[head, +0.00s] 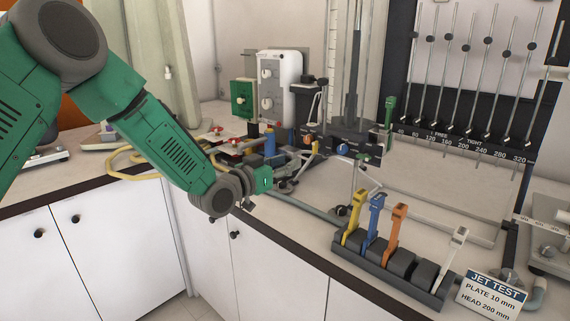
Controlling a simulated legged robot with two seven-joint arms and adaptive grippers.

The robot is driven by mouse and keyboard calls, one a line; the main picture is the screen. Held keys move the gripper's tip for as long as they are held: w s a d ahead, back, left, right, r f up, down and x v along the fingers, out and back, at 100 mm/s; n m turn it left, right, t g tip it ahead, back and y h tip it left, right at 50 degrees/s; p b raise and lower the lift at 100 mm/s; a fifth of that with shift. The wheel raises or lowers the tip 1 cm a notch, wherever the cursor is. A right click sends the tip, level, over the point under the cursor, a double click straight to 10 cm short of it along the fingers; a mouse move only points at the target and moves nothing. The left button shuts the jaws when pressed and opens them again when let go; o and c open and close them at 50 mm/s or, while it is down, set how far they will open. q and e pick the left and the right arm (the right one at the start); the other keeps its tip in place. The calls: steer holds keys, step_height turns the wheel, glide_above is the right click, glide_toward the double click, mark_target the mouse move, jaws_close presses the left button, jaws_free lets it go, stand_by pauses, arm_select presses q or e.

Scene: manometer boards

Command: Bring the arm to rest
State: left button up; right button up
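My green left arm (165,130) comes in from the upper left and reaches down over the front edge of the counter. Its gripper (254,192) is at the end of the dark wrist joint, near the counter's edge. The wrist hides most of the gripper, so I cannot tell whether the fingers are open or shut. No held object shows at it. My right arm and gripper are not in view.
A rack with yellow (352,222), blue (376,217), orange (394,227) and white (454,251) levers stands at the front edge. A jet test sign (490,294) is beside it. Valves and hoses crowd the counter behind my wrist. A manometer board (470,75) stands behind. White cabinets (110,250) are below.

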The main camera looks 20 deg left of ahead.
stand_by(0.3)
arm_select(q)
steer(key=s+d+f+g, duration=0.1)
steer(key=s+f, duration=0.1)
steer(key=f, duration=0.3)
steer(key=s+f+g+y, duration=0.1)
steer(key=s+f, duration=0.2)
steer(key=f, duration=0.2)
steer(key=s+d+f+n+g, duration=0.1)
steer(key=s+f+g, duration=0.1)
steer(key=f, duration=0.3)
steer(key=shift+s+d+f+y, duration=0.1)
steer(key=shift+s+d+y, duration=0.2)
steer(key=shift+s, duration=0.1)
steer(key=s+f+n+g+y, duration=0.1)
steer(key=s+f+g, duration=0.3)
steer(key=s+f, duration=0.65)
steer(key=s+f+n+g+y, duration=0.15)
steer(key=s+f+g, duration=0.25)
steer(key=s+f, duration=0.7)
steer(key=s+a+g+y, duration=0.1)
steer(key=s+a+g, duration=0.1)
steer(key=s, duration=0.7)
steer(key=s+a+g+y, duration=0.1)
steer(key=s+a+g, duration=0.1)
steer(key=s, duration=0.6)
steer(key=shift+s+r, duration=0.3)
steer(key=shift+s, duration=0.05)
steer(key=shift+w+d, duration=0.1)
steer(key=shift+w, duration=0.05)
